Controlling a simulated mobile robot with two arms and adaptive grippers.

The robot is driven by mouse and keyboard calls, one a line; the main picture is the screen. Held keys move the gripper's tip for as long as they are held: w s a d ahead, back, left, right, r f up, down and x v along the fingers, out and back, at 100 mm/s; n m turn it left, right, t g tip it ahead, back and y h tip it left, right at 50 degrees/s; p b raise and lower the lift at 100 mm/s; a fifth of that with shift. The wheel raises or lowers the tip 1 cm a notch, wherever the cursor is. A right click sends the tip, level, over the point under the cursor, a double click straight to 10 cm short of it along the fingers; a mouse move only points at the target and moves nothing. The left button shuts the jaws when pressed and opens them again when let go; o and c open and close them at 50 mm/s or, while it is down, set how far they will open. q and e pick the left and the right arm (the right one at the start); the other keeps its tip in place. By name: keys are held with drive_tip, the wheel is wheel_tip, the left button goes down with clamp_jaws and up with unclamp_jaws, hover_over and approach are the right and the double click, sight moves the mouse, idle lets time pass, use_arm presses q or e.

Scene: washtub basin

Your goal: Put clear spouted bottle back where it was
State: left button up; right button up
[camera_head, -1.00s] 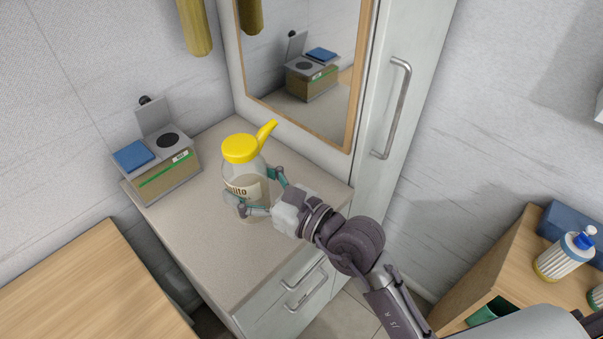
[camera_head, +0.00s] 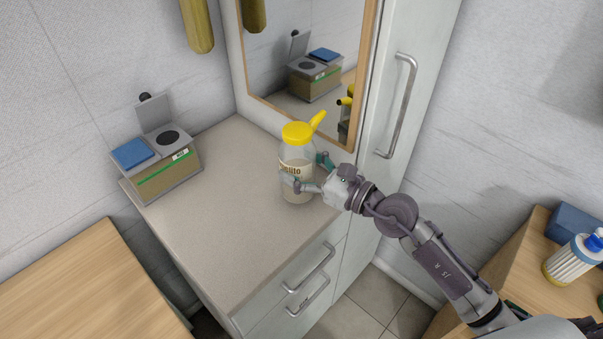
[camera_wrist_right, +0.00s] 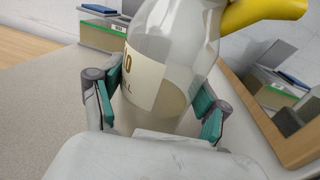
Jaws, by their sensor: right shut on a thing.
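The clear spouted bottle (camera_head: 297,151) has a yellow lid with a yellow spout and a cream label. It is upright at the counter's right side, near the mirror. My right gripper (camera_head: 309,174) is shut on the bottle's body from the right. In the right wrist view, its green-padded fingers lie on both sides of the bottle (camera_wrist_right: 177,45). I cannot tell whether the bottle's base touches the counter (camera_head: 225,215). My left gripper is not in view.
A box with an open grey lid and blue top (camera_head: 165,165) stands at the counter's back left. A mirror (camera_head: 300,50) and tall cabinet door (camera_head: 405,110) rise behind. Wooden surfaces lie left (camera_head: 80,285) and right. The counter's middle and front are clear.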

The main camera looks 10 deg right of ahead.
drive_tip(key=shift+w+d+f, duration=0.15)
drive_tip(key=shift+d+f, duration=0.05)
drive_tip(key=shift+f, duration=0.6)
drive_tip(key=shift+f+b, duration=0.1)
drive_tip(key=shift+b, duration=0.2)
drive_tip(key=o, duration=1.3)
drive_tip(key=shift+b+v, duration=2.35)
drive_tip(key=shift+v, duration=3.7)
